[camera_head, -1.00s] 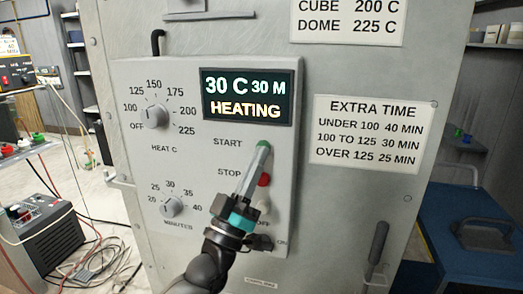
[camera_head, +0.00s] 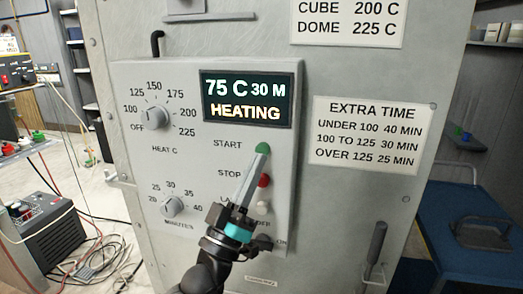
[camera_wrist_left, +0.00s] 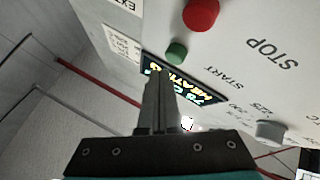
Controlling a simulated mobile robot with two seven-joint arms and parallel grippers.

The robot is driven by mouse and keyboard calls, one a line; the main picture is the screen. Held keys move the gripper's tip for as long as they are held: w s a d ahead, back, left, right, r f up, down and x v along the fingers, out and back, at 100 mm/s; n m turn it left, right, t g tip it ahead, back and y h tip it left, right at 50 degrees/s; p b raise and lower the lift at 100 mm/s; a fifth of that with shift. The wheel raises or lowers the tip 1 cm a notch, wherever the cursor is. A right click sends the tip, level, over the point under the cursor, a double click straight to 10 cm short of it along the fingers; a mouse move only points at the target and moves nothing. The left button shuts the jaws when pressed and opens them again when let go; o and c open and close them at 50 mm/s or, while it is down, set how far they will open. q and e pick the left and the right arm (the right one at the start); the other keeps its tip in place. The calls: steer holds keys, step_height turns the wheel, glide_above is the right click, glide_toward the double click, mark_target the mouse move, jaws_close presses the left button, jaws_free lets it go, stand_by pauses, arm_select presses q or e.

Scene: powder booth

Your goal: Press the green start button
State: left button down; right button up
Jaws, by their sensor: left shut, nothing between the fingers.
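The green start button (camera_head: 262,148) is on the grey control panel, right of the word START, and also shows in the left wrist view (camera_wrist_left: 176,52). My left gripper (camera_head: 258,162) is shut and empty, its tip just below the green button in the head view. In the left wrist view the shut fingers (camera_wrist_left: 158,78) end a little short of the button's outline; a small gap seems to separate them. The display (camera_head: 247,98) reads 75 C, 30 M, HEATING. My right gripper is out of view.
The red stop button (camera_head: 264,180) sits just below the green one, with a white round button (camera_head: 262,207) under it. A heat dial (camera_head: 155,117) and a minutes dial (camera_head: 171,207) are at the left. A door handle (camera_head: 376,243) stands out at the lower right.

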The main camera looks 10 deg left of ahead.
arm_select(q)
steer(key=s+p, duration=0.1)
steer(key=s, duration=0.1)
steer(key=s+p, duration=0.1)
steer(key=s, duration=0.1)
steer(key=shift+s+a, duration=0.2)
steer(key=shift+s, duration=0.2)
stand_by(0.4)
